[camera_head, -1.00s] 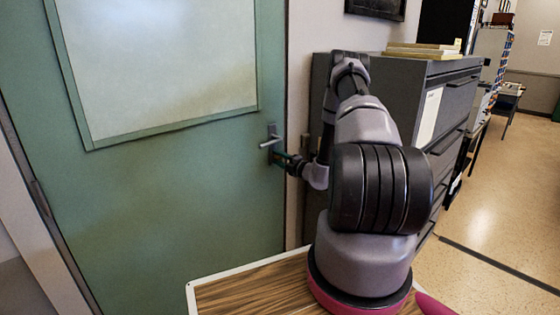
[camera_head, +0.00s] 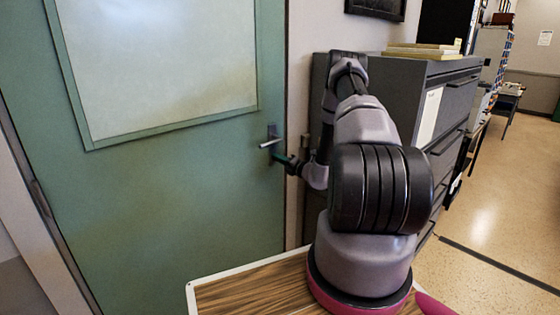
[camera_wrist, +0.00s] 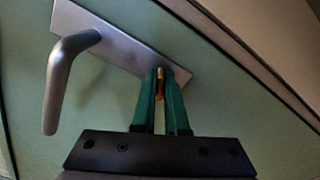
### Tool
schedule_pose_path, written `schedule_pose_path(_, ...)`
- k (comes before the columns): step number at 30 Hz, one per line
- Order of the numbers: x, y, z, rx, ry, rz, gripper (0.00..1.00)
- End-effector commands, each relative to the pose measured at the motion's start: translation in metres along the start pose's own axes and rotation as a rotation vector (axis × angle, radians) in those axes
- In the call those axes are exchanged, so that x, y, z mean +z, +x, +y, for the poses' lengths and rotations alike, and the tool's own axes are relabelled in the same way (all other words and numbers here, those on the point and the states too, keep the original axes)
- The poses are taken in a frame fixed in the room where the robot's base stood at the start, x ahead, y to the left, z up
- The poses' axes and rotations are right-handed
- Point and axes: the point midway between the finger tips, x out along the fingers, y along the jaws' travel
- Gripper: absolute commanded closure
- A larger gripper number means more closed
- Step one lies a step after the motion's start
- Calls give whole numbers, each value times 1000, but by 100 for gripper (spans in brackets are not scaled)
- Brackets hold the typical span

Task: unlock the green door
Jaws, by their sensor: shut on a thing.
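The green door (camera_head: 170,200) is closed and has a pale window panel in its upper part. Its silver lever handle (camera_head: 270,143) sits on a metal plate near the right edge. In the wrist view the lever (camera_wrist: 62,85) and the plate (camera_wrist: 115,42) lie tilted. My gripper (camera_head: 280,158) is just below the lever at the plate. In the wrist view its green fingers (camera_wrist: 167,85) are shut on a small brass key (camera_wrist: 160,82), which meets the plate's lower end. The fingers hide part of the key, and I cannot tell how deep it sits in the lock.
A dark grey filing cabinet (camera_head: 455,110) stands right of the door, close behind my arm, with books (camera_head: 425,50) on top. A wood-topped surface with a white edge (camera_head: 240,280) is in front of the door. Open floor (camera_head: 495,215) lies to the right.

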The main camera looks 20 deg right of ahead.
Motion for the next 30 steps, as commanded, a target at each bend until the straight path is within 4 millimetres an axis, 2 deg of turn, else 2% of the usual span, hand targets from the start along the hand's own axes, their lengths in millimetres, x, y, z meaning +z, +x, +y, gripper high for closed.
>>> schedule_pose_path(3,0,-1,-1,-2,-74,1,100)
schedule_pose_path(13,0,-1,-1,-2,-111,0,100)
schedule_pose_path(24,0,0,0,-1,-588,0,100)
schedule_pose_path(30,0,0,-1,-1,-636,0,100)
